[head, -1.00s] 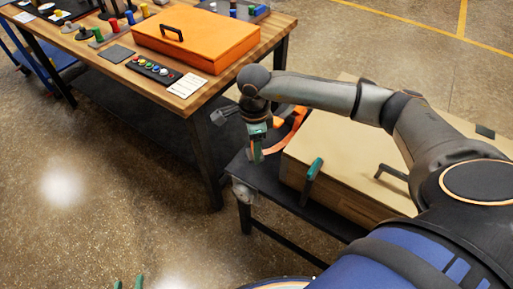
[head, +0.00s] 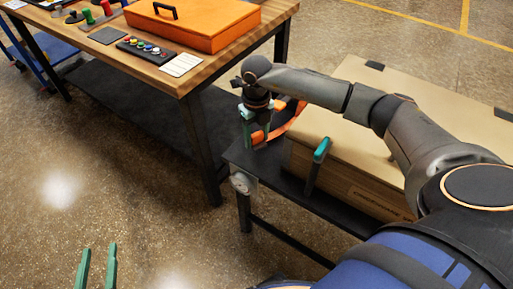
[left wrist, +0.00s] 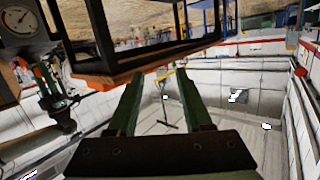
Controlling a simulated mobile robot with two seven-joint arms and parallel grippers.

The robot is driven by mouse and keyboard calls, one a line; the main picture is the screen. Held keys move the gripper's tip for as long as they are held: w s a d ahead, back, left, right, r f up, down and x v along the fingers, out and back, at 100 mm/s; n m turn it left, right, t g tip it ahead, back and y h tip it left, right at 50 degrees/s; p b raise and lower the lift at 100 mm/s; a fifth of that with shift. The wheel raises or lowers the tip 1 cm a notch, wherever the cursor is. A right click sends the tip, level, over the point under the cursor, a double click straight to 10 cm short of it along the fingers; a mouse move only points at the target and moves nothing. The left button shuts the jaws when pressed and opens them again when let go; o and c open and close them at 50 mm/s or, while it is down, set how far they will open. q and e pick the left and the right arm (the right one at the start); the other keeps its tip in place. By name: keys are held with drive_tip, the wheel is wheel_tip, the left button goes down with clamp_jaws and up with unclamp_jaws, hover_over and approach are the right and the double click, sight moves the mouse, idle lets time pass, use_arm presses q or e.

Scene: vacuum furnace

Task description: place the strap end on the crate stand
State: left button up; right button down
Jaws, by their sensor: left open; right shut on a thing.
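The orange strap (head: 290,123) runs from beside the crate (head: 400,105) to my right gripper (head: 257,133). My right gripper is shut on the strap end (head: 259,137), pointing down just above or at the far left corner of the black crate stand (head: 262,172). I cannot tell whether the strap end touches the stand top. My left gripper (head: 97,268) is open and empty over the floor at the bottom left. Its two green fingers also show apart in the left wrist view (left wrist: 157,100).
A wooden workbench (head: 190,85) with an orange case (head: 195,22) and a button strip (head: 148,48) stands behind, close to the stand. A green-topped upright clamp or handle (head: 317,165) stands at the crate's front side.

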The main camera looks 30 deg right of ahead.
sight(256, 146)
wheel_tip(256, 146, down, 4)
drive_tip(key=shift+f+b, duration=0.1)
drive_tip(key=shift+b, duration=0.35)
use_arm(q)
drive_tip(key=r+t, duration=0.1)
drive_tip(key=r, duration=0.3)
drive_tip(key=w+r+t+h, duration=0.1)
drive_tip(key=r, duration=0.1)
drive_tip(key=shift+d+m+t, duration=0.1)
drive_tip(key=shift+m+t, duration=0.2)
drive_tip(key=shift+m, duration=0.1)
use_arm(e)
drive_tip(key=shift+f, duration=0.1)
use_arm(q)
drive_tip(key=shift+r, duration=0.25)
use_arm(e)
drive_tip(key=shift+f, duration=0.15)
drive_tip(key=shift+c, duration=1.3)
unclamp_jaws()
use_arm(q)
drive_tip(key=shift+r, duration=0.1)
use_arm(e)
drive_tip(key=shift+r, duration=0.2)
